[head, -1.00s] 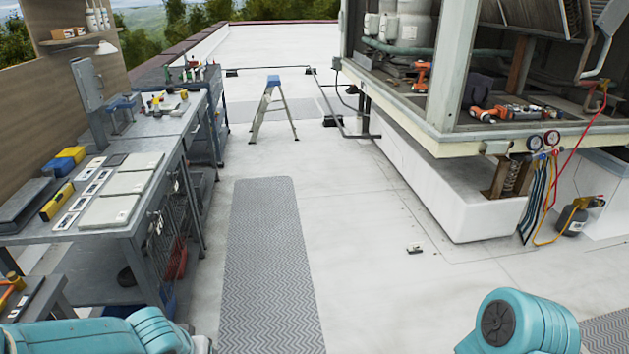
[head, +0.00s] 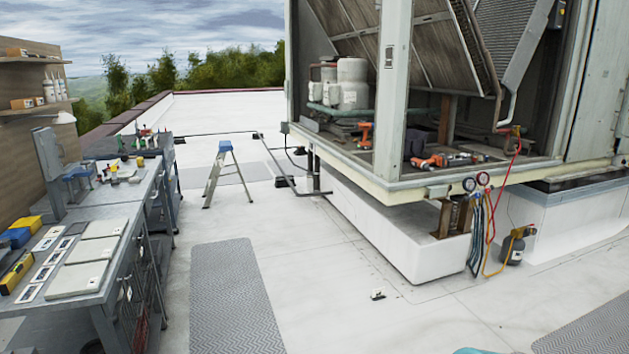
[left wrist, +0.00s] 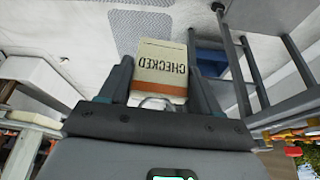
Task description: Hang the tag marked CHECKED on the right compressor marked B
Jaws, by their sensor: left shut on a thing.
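In the left wrist view my left gripper (left wrist: 158,88) is shut on the CHECKED tag (left wrist: 162,65). The tag is cream with an orange band, and its lettering shows upside down. A pale loop (left wrist: 153,103) shows at the tag's end near the gripper. Two pale grey compressors (head: 352,82) stand inside the open cooler unit (head: 397,110) in the head view. The right one is larger in view; no letter is readable on either. My left gripper is outside the head view. My right gripper shows in neither view now.
The workbench (head: 95,305) with flat panels and cards stands at the left. A stepladder (head: 221,172) stands on the roof near the unit. Drills (head: 440,161) lie on the unit's deck; gauges and hoses (head: 480,205) hang at its edge.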

